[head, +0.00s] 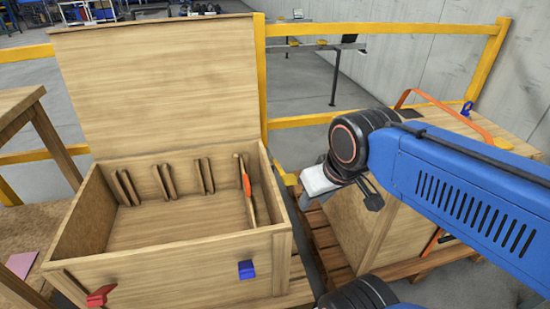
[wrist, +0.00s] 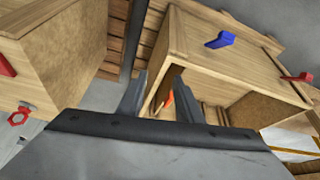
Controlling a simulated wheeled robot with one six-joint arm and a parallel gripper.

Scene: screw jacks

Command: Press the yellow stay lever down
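A small yellow lever (head: 286,176) shows at the right side of the open wooden chest (head: 170,262), just left of my gripper (head: 304,199) in the head view; I take it to be the stay lever. Its far end and mounting are unclear. In the wrist view my gripper (wrist: 162,92) has two grey fingers standing apart with nothing held between them. The chest (wrist: 215,62) also shows there, beyond the fingers. I cannot make out the yellow lever in the wrist view. The chest lid (head: 160,85) stands raised.
The chest front carries a blue tab (head: 246,269) and a red tab (head: 101,296). An orange-marked piece (head: 246,180) stands inside at right. Another crate (head: 350,225) sits right, under my arm. Yellow railing (head: 380,29) runs behind.

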